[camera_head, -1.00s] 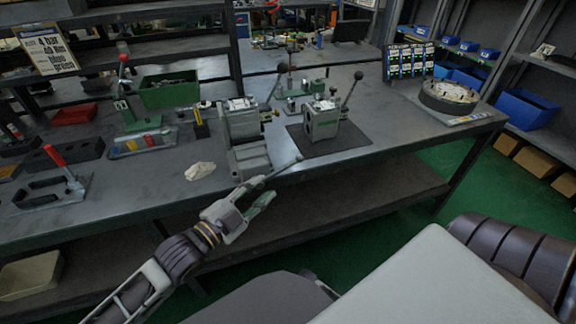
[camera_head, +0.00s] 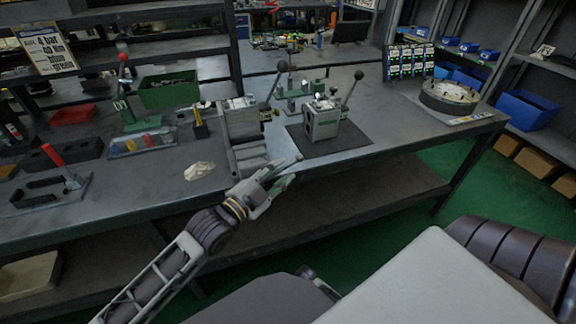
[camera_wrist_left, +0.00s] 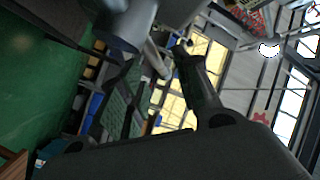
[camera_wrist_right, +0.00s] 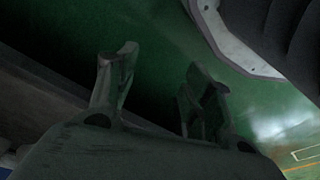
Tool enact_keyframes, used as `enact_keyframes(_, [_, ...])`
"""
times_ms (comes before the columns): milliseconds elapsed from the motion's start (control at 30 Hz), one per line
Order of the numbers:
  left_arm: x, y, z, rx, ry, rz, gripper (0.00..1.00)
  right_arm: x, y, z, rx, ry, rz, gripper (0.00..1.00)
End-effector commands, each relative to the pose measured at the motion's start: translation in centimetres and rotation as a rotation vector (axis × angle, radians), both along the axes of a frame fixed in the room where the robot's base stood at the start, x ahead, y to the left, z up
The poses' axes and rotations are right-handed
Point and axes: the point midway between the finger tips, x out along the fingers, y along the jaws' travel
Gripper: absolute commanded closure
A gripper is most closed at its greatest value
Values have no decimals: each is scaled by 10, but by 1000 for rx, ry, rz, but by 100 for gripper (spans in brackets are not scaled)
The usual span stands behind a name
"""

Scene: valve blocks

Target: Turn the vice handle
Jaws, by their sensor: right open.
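The grey bench vice (camera_head: 246,153) stands at the bench's front edge, left of centre in the head view. Its thin bar handle (camera_head: 298,157) sticks out in front, with one round end showing. My left gripper (camera_head: 284,176) is at the handle, just below that end. Its fingers overlap the bar, so I cannot tell if they grip it. In the left wrist view one dark finger (camera_wrist_left: 198,82) shows beside a blurred grey cylinder (camera_wrist_left: 124,22). My right gripper (camera_wrist_right: 163,75) is open and empty in the right wrist view, above green floor.
A lever block (camera_head: 322,119) stands on a dark mat right of the vice. A round fixture (camera_head: 449,96) is at the far right.

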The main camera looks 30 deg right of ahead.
Motion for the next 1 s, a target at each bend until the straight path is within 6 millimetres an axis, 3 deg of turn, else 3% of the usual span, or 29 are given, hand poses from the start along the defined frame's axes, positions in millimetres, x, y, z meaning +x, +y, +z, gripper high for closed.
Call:
enact_keyframes(500, [12, -35, 0, -1, -1, 0, 67, 0, 3, 15, 5, 8, 2, 49])
enact_keyframes(967, [13, -40, 0, 0, 0, 0, 67, 1, 4, 18, 7, 5, 2, 49])
enact_keyframes(1000, [13, -40, 0, 0, 0, 0, 72, 1, 4, 18, 7, 5, 2, 49])
